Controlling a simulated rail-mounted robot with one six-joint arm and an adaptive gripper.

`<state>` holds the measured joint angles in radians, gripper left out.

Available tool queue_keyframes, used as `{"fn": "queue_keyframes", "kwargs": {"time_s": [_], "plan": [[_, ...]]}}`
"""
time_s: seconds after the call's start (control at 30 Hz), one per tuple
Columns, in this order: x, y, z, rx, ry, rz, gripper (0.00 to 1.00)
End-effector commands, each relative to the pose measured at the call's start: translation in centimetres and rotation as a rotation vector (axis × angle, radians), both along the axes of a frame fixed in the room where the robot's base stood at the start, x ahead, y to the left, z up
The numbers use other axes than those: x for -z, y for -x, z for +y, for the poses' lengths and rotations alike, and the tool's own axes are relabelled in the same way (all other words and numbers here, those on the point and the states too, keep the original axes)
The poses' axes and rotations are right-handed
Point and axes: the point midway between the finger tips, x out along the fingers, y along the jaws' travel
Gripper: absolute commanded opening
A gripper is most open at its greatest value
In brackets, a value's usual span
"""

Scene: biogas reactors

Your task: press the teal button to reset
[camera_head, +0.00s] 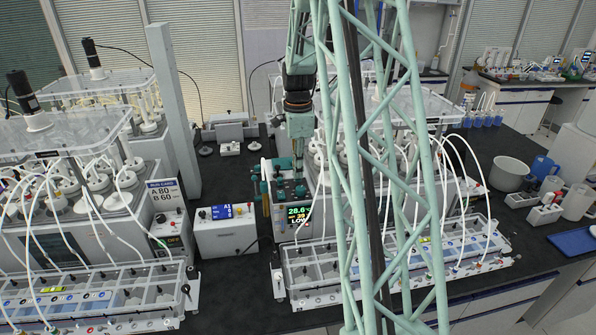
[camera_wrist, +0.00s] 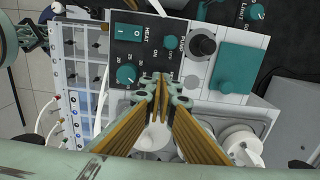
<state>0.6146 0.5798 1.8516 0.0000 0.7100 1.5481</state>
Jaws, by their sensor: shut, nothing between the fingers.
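My gripper (camera_wrist: 160,82) points down with its fingertips together and nothing between them. It shows in the head view (camera_head: 298,172) over the front of the middle reactor unit. In the wrist view, the fingertips appear at the lower edge of a dark control panel (camera_wrist: 145,50) marked HEAT. A large teal square (camera_wrist: 237,70) lies to the right. I cannot tell which teal part is the reset button, or whether the fingertips touch anything.
A display (camera_head: 298,214) reading LOW faces front. A clear-lidded tray rack (camera_head: 385,262) stands before the unit, and another reactor (camera_head: 70,190) stands at left. A white box (camera_head: 226,235) sits between them. My green lattice structure hides part of the middle unit.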

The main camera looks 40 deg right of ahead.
Motion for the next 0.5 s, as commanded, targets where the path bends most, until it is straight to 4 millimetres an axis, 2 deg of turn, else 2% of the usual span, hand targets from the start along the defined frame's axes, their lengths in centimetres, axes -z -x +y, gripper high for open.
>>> {"fn": "queue_keyframes", "kwargs": {"time_s": [0.17, 0.5], "plan": [[0.2, 0.0, 0.0, 0.0, 0.0, 0.0, 0.0], [1.9, 0.0, 0.0, 0.0, -0.001, 0.001, 0.0]]}}
